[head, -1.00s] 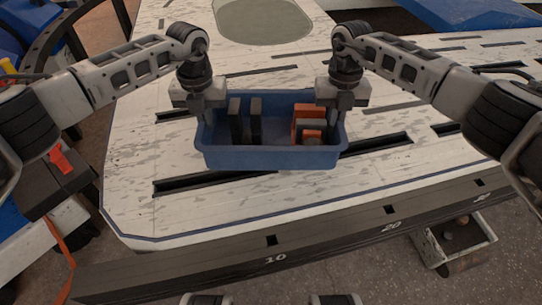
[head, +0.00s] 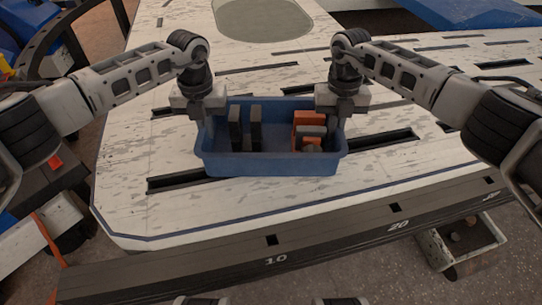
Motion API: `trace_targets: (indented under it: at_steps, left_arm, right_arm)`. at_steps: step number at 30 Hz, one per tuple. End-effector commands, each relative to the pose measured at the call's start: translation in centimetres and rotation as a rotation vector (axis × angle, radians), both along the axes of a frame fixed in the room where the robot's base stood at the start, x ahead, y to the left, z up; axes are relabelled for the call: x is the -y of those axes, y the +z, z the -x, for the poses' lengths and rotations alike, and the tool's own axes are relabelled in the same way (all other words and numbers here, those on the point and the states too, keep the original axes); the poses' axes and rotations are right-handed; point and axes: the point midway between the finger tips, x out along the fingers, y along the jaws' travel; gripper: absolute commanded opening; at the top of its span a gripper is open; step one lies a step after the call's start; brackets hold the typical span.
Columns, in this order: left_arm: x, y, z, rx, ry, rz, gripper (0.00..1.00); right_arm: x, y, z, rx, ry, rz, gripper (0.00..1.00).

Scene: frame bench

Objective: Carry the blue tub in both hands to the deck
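The blue tub (head: 270,165) is in the middle of the head view, level, over the pale worn deck (head: 140,205). It holds two dark upright blocks and several orange and grey pieces. My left gripper (head: 209,121) is at the tub's left end wall, and my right gripper (head: 342,116) is at its right end wall. Both point down and appear shut on the rim; the fingertips are partly hidden. I cannot tell whether the tub's underside touches the deck.
Dark slots (head: 380,139) cut the deck around the tub. A grey-green oval patch (head: 262,19) lies further back. The dark front edge (head: 330,246) carries numbers. A crate (head: 462,244) stands on the floor at lower right. A blue object (head: 470,12) lies at the back right.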

Motion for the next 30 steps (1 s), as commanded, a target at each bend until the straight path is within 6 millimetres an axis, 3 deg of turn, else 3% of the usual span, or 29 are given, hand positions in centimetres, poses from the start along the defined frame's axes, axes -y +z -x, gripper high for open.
trace_targets:
  at_steps: [2,5,6,17,30]
  left_arm:
    - [0.0,-0.6,-0.1,0.003,0.0,0.002,0.0]
    - [0.0,-0.6,0.0,0.0,0.0,0.0,0.23]
    - [0.0,-0.6,0.0,0.0,0.0,0.0,0.25]
    - [0.0,0.1,-0.1,0.002,0.0,0.001,0.25]
    - [0.0,8.5,-0.1,0.003,0.0,0.0,0.25]
  right_arm:
    - [-0.1,-0.6,-0.1,0.004,0.001,-0.003,0.0]
    - [0.0,-0.5,0.0,0.001,0.0,-0.001,0.23]
    - [0.0,-0.5,0.0,0.001,0.0,-0.001,0.25]
    - [0.0,-0.6,0.0,0.0,0.0,0.0,0.25]
    - [0.0,-0.6,0.0,0.0,0.0,0.0,0.25]
